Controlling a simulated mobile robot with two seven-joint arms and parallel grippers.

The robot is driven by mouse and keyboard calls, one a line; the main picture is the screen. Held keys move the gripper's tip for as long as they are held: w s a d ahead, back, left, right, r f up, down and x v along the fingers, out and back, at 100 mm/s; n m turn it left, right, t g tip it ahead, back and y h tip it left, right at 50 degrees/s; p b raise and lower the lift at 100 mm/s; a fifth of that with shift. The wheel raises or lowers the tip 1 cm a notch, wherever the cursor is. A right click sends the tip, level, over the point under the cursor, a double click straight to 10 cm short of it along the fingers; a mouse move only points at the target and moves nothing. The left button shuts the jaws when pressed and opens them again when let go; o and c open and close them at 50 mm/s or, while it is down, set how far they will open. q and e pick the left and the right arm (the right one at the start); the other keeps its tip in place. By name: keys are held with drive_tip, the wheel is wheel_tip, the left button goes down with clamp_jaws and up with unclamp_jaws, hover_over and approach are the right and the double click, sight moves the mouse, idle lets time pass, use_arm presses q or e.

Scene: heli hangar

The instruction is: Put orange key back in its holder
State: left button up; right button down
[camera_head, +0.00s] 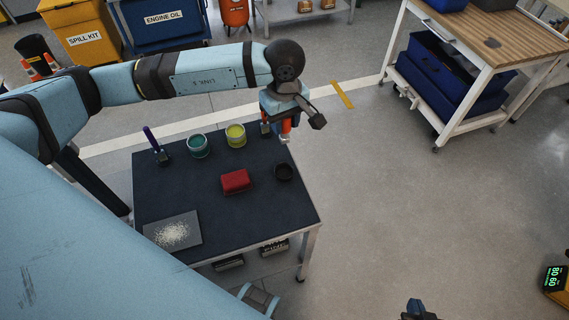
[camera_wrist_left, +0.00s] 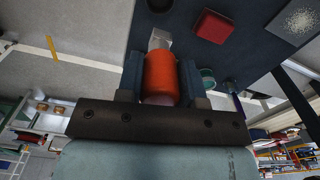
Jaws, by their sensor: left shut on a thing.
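My left gripper (camera_head: 286,122) is above the back right edge of the dark table (camera_head: 200,215). It is shut on the orange key (camera_head: 287,127). In the left wrist view, the orange key (camera_wrist_left: 160,78) sits between the two fingers (camera_wrist_left: 160,80), with its pale metal end pointing away from the wrist. A small dark block (camera_head: 265,129), perhaps a holder, stands beside the gripper at the table's back edge, partly hidden. A purple-handled tool (camera_head: 151,138) stands upright in a similar block at the back left. My right gripper (camera_head: 418,310) shows only partly at the bottom edge.
A red block (camera_head: 236,181), a black round cup (camera_head: 284,172) and a grey plate with pale grains (camera_head: 188,221) are also there. A wooden-topped cart (camera_head: 500,35) stands at right.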

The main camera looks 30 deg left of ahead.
sight(284, 132)
use_arm(q)
wheel_tip(284, 132, down, 16)
drive_tip(key=shift+r+p, duration=0.15)
drive_tip(key=shift+p, duration=0.3)
drive_tip(key=o, duration=1)
drive_tip(key=shift+r, duration=0.15)
wheel_tip(284, 132, up, 12)
drive_tip(key=shift+f+b, duration=0.1)
drive_tip(key=shift+b, duration=0.5)
